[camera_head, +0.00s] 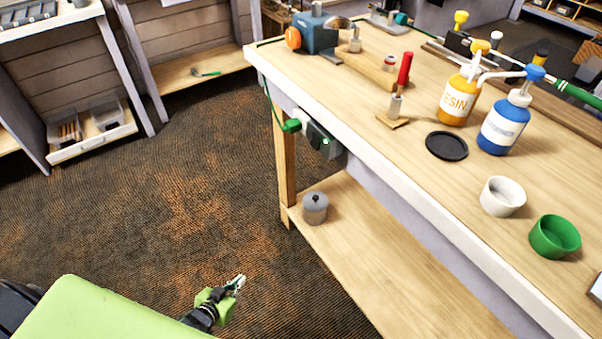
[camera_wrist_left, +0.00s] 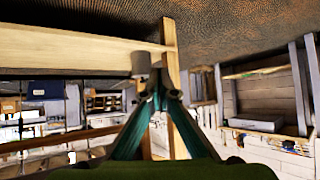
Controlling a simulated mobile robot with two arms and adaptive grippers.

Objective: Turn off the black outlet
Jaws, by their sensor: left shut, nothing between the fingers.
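The black outlet (camera_head: 320,138) is mounted on the front apron of the workbench, near its far left leg. A green plug (camera_head: 292,126) with a green cord sits at its left end. The outlet's switch is too small to make out. My left gripper (camera_head: 240,281) is low over the carpet at the bottom of the head view, apart from the bench and well short of the outlet. It is shut and empty; its fingertips (camera_wrist_left: 160,92) meet in the left wrist view. My right gripper is not in view.
The workbench (camera_head: 400,118) carries a yellow resin bottle (camera_head: 460,97), a blue bottle (camera_head: 505,122), a white cup (camera_head: 503,196) and a green cup (camera_head: 555,237). A grey canister (camera_head: 315,208) stands on the lower shelf (camera_head: 390,270). The carpet (camera_head: 180,190) left of the bench is clear.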

